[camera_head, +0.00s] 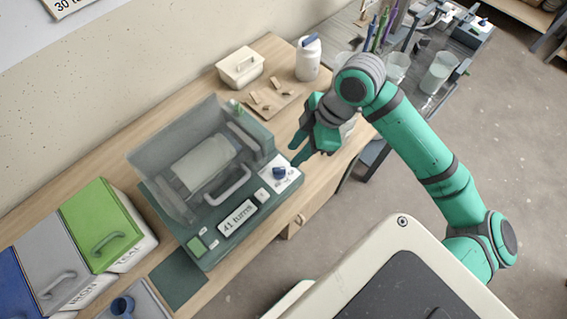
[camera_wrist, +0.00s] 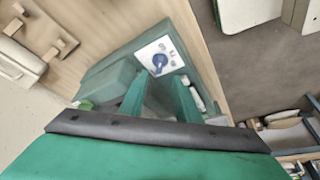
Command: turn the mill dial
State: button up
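The mill (camera_head: 190,255) is a dark green machine on the wooden bench, with a clear cover over a pale roller. Its dial (camera_head: 279,173) is a blue knob on a white plate at the mill's right end. The dial also shows in the wrist view (camera_wrist: 160,61), just beyond my fingertips, with small marks around it on the plate. My gripper (camera_head: 307,156) is beside the dial, to its upper right in the head view. In the wrist view my gripper (camera_wrist: 161,78) has its two green fingers apart with nothing between them. I see no clear contact with the dial.
A display (camera_head: 238,217) on the mill reads "41 turns". Green, grey and blue lidded bins (camera_head: 101,226) stand at the left. A white box (camera_head: 240,67), a white jar (camera_head: 308,58) and a board of small pieces (camera_head: 268,98) stand behind the mill.

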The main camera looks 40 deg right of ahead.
aim_at(282, 168)
jog(key=x, duration=0.8)
jog(key=shift+f, duration=0.3)
